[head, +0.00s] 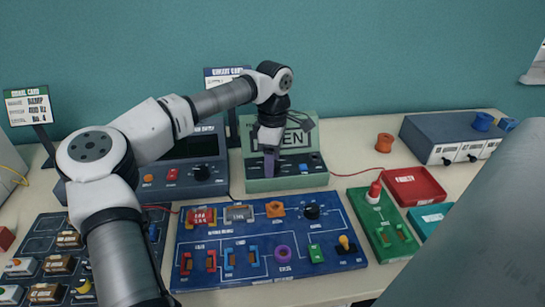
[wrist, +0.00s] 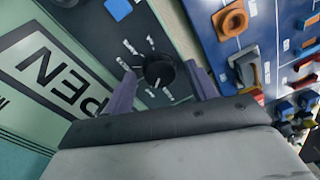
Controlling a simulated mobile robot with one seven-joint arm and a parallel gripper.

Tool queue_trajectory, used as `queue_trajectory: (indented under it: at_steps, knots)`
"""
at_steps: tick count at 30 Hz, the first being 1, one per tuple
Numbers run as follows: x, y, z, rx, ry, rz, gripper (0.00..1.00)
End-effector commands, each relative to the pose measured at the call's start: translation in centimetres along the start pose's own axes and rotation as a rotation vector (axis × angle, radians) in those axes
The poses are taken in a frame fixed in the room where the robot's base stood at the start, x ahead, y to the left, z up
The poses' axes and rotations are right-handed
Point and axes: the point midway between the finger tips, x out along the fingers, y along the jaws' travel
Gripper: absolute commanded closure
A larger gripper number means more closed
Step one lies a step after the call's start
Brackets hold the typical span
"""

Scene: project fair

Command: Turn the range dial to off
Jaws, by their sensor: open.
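The range dial (wrist: 159,70) is a round black knob on the dark face of the green meter (head: 285,184), with small white labels around it. My gripper (head: 270,168) is over the meter's front panel, pointing down, and hides the dial in the head view. In the wrist view my gripper (wrist: 162,84) is open, with one purple finger on each side of the dial. I cannot tell whether the fingers touch it. The dial's pointer is too small to read. The meter's display, partly behind my arm, shows letters ending in "PEN".
A blue circuit board (head: 348,268) with several parts lies in front of the meter. A dark instrument with a black knob (head: 202,172) stands left of it. A green board (head: 365,222), a red tray (head: 418,187) and an orange spool (head: 384,143) are to the right.

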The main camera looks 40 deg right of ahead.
Motion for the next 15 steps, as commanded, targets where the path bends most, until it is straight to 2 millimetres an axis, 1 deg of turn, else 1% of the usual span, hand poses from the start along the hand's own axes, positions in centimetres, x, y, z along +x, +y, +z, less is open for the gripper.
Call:
queue_trajectory:
  at_steps: [8,15]
  knots:
    - [0.16,0.01,0.01,0.0,0.0,0.0,0.43]
    - [0.13,0.01,0.02,0.0,0.0,0.0,0.74]
